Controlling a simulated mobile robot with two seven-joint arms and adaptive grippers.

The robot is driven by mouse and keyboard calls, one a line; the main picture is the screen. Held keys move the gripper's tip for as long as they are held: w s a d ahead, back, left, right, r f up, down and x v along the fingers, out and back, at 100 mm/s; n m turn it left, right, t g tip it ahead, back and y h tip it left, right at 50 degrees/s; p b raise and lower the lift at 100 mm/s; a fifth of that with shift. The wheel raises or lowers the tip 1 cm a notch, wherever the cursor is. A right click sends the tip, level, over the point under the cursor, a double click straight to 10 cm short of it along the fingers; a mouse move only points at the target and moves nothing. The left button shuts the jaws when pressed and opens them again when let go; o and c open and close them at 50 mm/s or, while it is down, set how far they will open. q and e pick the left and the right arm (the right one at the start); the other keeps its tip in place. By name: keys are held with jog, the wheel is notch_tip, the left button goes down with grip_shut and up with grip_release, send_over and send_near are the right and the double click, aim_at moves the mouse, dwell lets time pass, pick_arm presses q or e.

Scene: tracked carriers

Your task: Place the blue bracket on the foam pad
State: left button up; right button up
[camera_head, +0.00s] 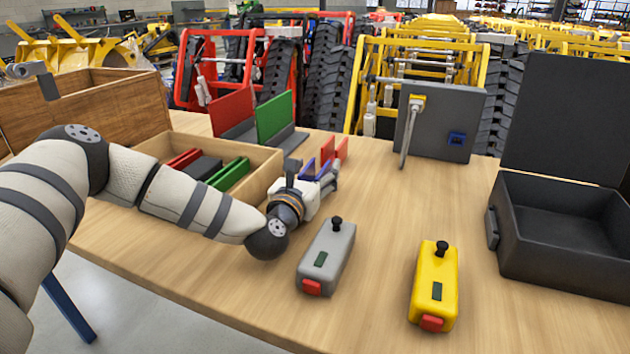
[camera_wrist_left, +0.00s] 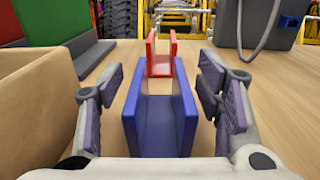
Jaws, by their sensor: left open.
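The blue bracket (camera_wrist_left: 160,130) is an upright U-shaped channel on the wooden table, centred ahead of my left gripper in the left wrist view. My left gripper (camera_wrist_left: 162,80) is open, one finger on each side of the bracket, with visible gaps. In the head view my left gripper (camera_head: 312,177) is low over the table and partly hides the blue bracket (camera_head: 326,150). No foam pad can be made out for certain. My right gripper is not in view.
A red bracket (camera_wrist_left: 161,62) stands just behind the blue one. A wooden tray (camera_head: 262,165) with red, black and green parts lies left. Grey (camera_head: 327,255) and yellow (camera_head: 435,285) button boxes stand in front. An open black case (camera_head: 560,275) is at right.

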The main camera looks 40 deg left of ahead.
pick_arm(q)
grip_shut()
